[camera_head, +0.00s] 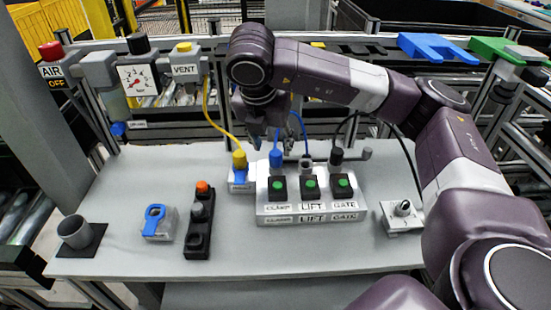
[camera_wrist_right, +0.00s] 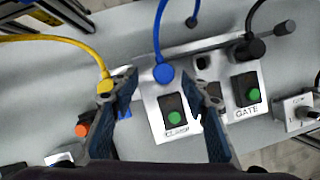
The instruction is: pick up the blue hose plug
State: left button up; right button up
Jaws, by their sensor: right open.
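The blue hose plug (camera_head: 277,159) stands upright at the back of the grey connector block, behind the CLAMP button; its blue hose rises from it. In the wrist view the blue plug (camera_wrist_right: 163,74) shows between and just beyond the fingertips of my right gripper (camera_wrist_right: 163,88). In the head view the right gripper (camera_head: 271,138) hangs over the back of the block, pointing down. Its fingers are apart, with no visible contact with the plug. My left gripper is not in view.
A yellow plug (camera_head: 239,159) with its hose stands close left of the block, a black plug (camera_head: 336,157) at GATE on the right. The block (camera_head: 312,208) has several green buttons.

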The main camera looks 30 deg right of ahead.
aim_at(276, 153)
jog(key=x, duration=0.2)
jog(key=p+x, duration=0.1)
jog(key=shift+s+d+f, duration=0.3)
jog(key=shift+f, duration=0.05)
jog(key=shift+w+f, duration=0.15)
jog(key=shift+f, duration=0.25)
grip_shut()
jog(key=shift+r, duration=0.1)
notch_tip(276, 153, up, 9)
jog(key=shift+w+f+b, duration=0.1)
jog(key=shift+b, duration=0.55)
notch_tip(276, 153, up, 11)
jog(key=p, duration=0.2)
